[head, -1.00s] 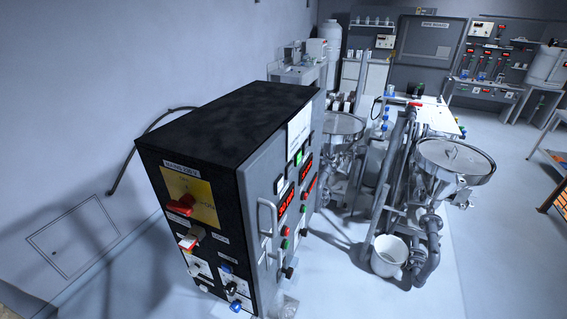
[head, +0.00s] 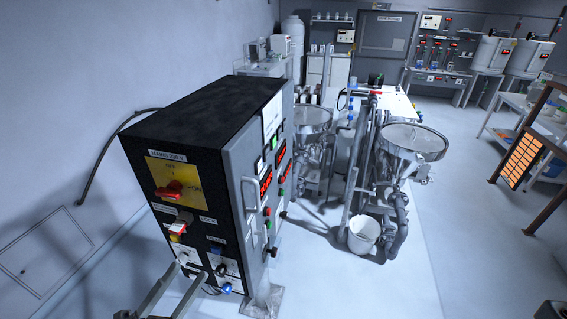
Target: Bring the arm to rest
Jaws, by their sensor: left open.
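My left gripper (head: 193,268) shows at the bottom left as two grey fingers reaching up from the lower edge. It is open, with a gap between the fingers and nothing seen between them. Its fingertips lie in front of the lower front panel of the black control cabinet (head: 190,110), near the lower knobs. I cannot tell whether they touch it. The cabinet has a red rotary switch (head: 168,188) on a yellow plate. My right gripper is not in view.
Two steel hoppers stand behind the cabinet, a left one (head: 312,120) and a right one (head: 412,140). A white bucket (head: 363,235) stands below the right one. A brown-framed rack (head: 530,150) is at the right. The floor (head: 460,230) between is clear.

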